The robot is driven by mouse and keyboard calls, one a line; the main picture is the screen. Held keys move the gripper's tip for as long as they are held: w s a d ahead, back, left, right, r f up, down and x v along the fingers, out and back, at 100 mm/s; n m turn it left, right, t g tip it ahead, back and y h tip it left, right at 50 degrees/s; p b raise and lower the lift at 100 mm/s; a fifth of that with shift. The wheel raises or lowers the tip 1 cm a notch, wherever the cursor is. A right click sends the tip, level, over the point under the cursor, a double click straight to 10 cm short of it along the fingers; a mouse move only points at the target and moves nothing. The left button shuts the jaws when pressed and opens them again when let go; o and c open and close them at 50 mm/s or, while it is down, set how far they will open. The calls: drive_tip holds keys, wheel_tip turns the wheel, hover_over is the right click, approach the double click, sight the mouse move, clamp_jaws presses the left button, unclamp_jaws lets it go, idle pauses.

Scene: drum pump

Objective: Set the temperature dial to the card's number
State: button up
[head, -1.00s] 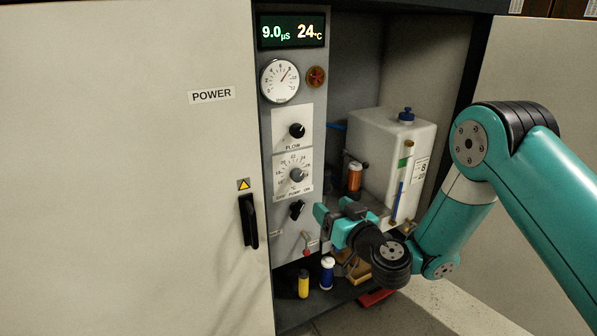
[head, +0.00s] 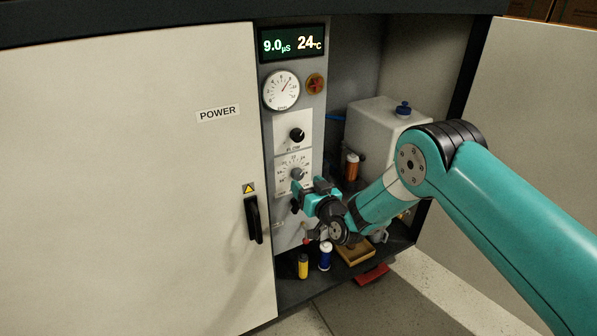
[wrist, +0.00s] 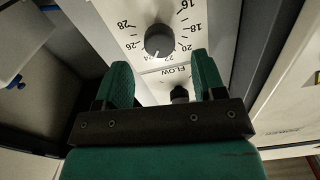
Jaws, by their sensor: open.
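The temperature dial (head: 297,173) is a dark round knob on a white scale plate, partly covered by my gripper in the head view. In the wrist view the dial (wrist: 158,40) appears upside down, with numbers from 16 to 28 around it. A pale mark on the knob seems to face about 24. My gripper (wrist: 160,70) is open and empty, its green fingers pointing at the dial plate with the knob between them in the picture. Contact cannot be told. In the head view my gripper (head: 300,188) is just below the dial. I see no readable card.
The display (head: 292,43) reads 9.0 µS and 24 °C. The flow knob (head: 297,135) is above the dial. A black door handle (head: 252,220) is at left. A white tank (head: 375,125) stands at right, with yellow (head: 303,266) and blue (head: 325,256) bottles below.

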sight(299, 177)
drive_tip(key=shift+x, duration=2.6)
drive_tip(key=shift+c, duration=0.4)
drive_tip(key=c, duration=0.8)
drive_tip(key=shift+f, duration=0.1)
drive_tip(key=shift+c, duration=0.2)
